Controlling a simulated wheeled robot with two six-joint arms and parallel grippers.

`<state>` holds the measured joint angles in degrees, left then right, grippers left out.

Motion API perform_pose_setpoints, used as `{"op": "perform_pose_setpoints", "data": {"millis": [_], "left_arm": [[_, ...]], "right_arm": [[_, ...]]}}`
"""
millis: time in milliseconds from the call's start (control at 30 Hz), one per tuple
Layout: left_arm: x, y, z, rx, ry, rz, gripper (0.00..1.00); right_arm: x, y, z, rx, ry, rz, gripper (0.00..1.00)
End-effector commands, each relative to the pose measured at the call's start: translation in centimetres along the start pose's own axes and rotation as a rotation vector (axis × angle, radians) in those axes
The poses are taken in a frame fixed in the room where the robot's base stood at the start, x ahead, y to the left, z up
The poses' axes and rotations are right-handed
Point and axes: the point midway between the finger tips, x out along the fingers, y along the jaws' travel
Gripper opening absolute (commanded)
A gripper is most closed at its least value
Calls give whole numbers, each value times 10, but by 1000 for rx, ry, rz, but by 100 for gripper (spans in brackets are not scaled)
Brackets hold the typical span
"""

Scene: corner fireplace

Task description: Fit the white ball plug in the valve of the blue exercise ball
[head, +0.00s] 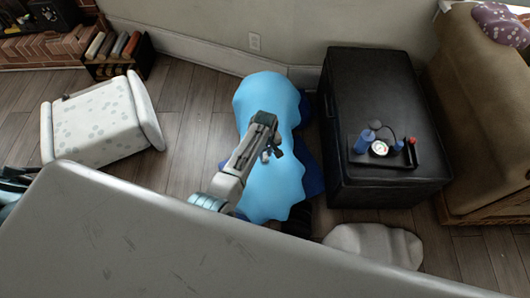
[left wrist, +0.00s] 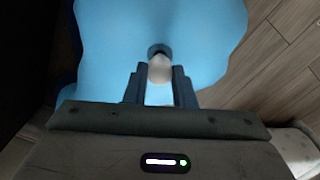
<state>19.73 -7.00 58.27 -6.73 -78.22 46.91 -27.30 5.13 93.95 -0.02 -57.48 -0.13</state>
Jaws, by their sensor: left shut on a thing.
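The blue exercise ball (head: 268,185) lies on the floor in the middle of the head view, with a saggy, uneven outline. It also fills much of the left wrist view (left wrist: 205,35). My left gripper (head: 272,152) is over the ball; in the left wrist view its fingers (left wrist: 161,85) are shut on the white ball plug (left wrist: 160,68). A dark ring, which looks like the valve (left wrist: 160,50), shows right at the plug's far end. I cannot tell how deep the plug sits in it. My right gripper is not in view.
A black ottoman (head: 385,100) stands right of the ball, with a dark tray (head: 362,158) holding a gauge and small blue items. A spotted white stool (head: 100,125) is at the left. A pale cushion (head: 375,243) lies on the floor at the lower right.

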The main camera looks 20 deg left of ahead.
Motion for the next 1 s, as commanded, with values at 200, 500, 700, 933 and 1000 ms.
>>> {"op": "perform_pose_setpoints", "data": {"millis": [200,500,700,933,1000], "left_arm": [[0,0,0,0,0,0,2],[-1,0,0,0,0,0,2],[0,0,0,0,0,0,2],[-1,0,0,0,0,0,2],[-1,0,0,0,0,0,2]], "right_arm": [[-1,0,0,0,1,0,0],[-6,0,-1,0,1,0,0],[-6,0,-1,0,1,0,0],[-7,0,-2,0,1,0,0],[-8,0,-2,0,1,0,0]]}}
